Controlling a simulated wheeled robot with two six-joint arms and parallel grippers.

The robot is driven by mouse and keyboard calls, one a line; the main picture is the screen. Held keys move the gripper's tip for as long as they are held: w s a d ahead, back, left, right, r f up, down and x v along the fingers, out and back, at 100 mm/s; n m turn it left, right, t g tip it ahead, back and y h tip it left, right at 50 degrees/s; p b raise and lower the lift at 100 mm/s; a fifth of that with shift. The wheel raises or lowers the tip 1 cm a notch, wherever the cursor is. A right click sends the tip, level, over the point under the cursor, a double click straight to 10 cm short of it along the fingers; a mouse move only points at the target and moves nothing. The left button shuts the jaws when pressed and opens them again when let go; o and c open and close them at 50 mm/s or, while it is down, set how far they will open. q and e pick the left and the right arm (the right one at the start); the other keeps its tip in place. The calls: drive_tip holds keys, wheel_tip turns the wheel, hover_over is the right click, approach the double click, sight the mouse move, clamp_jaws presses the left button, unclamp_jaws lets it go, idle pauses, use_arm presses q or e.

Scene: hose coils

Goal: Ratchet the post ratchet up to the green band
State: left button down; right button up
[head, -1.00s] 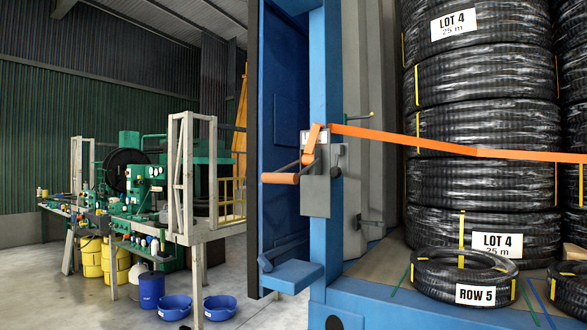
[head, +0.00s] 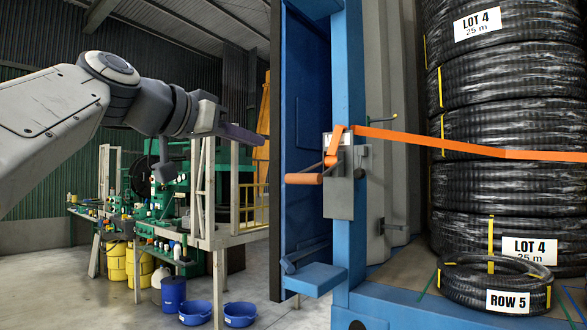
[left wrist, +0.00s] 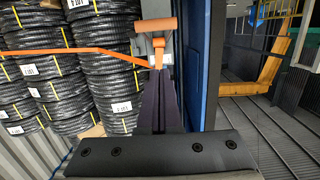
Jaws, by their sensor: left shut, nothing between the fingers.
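The post ratchet (head: 338,198) is a grey box on the blue post (head: 350,90), with an orange handle grip (head: 304,179) sticking out to the left. An orange strap (head: 440,142) runs from it to the right, across the hose coils. A small white label behind the strap is partly covered, and I cannot make out a green band on it. My left gripper (head: 256,138) is shut and empty, up and left of the handle, apart from it in the head view. In the left wrist view its fingers (left wrist: 160,80) point toward the orange handle (left wrist: 155,25). My right gripper is out of view.
Stacked black hose coils (head: 500,110) stand at the right, with a ROW 5 coil (head: 470,285) in front. A blue ledge (head: 312,278) juts out below the ratchet. A green machine bench (head: 165,215) and blue tubs (head: 195,313) are at the left.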

use_arm(q)
drive_tip(key=f+p+x, duration=0.3)
drive_tip(key=p+x, duration=0.1)
drive_tip(key=x, duration=0.8)
drive_tip(key=shift+s, duration=0.2)
